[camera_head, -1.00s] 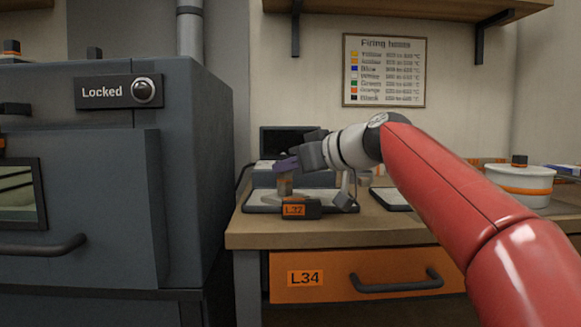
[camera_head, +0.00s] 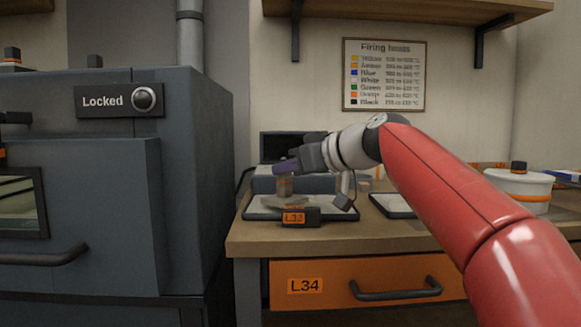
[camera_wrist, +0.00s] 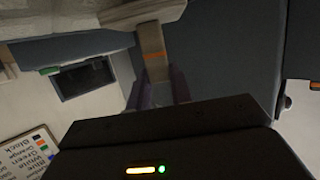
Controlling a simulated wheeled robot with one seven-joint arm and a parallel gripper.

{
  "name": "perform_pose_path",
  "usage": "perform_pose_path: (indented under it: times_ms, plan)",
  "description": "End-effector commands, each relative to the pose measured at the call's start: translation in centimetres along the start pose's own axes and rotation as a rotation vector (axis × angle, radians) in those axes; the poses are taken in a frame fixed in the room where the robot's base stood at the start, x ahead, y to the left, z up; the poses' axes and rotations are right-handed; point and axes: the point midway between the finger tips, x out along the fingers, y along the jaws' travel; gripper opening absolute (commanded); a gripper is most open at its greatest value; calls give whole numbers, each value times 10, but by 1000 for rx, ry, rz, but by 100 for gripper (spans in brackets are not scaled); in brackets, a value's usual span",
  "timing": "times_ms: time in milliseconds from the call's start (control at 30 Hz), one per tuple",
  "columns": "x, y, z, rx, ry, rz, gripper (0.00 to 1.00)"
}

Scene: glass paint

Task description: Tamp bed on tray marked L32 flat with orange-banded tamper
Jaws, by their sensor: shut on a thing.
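The tray (camera_head: 258,214) carries a dark block with an orange label (camera_head: 294,218) reading L32 and stands on the bench. A low mound, the bed (camera_head: 296,206), shows on it, small and partly behind the label. My gripper (camera_head: 285,168) is shut on the orange-banded tamper (camera_head: 285,187) and holds it upright above the tray. In the wrist view the tamper's handle (camera_wrist: 152,40) with its orange band stands between the purple fingers, and its wide pale foot is at the top. Whether the foot touches the bed cannot be told.
A second tray (camera_head: 390,205) lies to the right, partly behind my arm. A white pot (camera_head: 520,188) with an orange band stands at the bench's right. The kiln (camera_head: 190,180), marked Locked, stands close on the left. A drawer (camera_head: 330,290) marked L34 is below.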

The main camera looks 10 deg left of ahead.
Motion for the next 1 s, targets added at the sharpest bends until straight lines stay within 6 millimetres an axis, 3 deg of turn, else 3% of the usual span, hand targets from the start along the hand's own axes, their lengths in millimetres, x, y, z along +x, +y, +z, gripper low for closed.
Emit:
perform_pose_path:
  times_ms: [367, 1000]
  plan:
    - [-1, 1, -5, 0, 7, 3, 0]
    - [32, 42, -17, 0, 8, 3, 0]
